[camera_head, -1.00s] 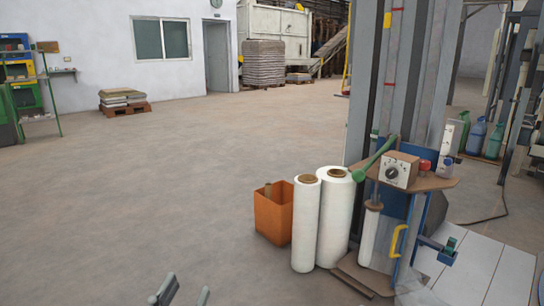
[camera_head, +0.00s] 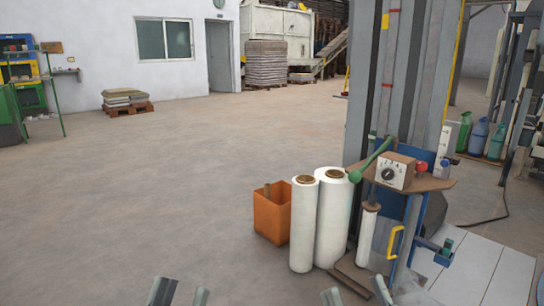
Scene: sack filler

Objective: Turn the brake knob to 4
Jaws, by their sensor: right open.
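The brake knob (camera_head: 389,174) is a small black dial on the front of a beige box with number marks around it. The box sits on a brown shelf on the grey column of the wrapping machine, right of centre. The knob's exact setting is too small to read. My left gripper (camera_head: 179,293) shows at the bottom edge, its two fingers apart and empty. My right gripper (camera_head: 357,294) shows at the bottom edge below the machine, fingers apart and empty. Both grippers are well below and apart from the knob.
A green lever (camera_head: 370,160) stands just left of the box, and a red button (camera_head: 421,166) is on its right. White film rolls (camera_head: 303,225) and an orange bin (camera_head: 270,215) stand on the floor left of the machine. A yellow handle (camera_head: 394,242) is below the shelf.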

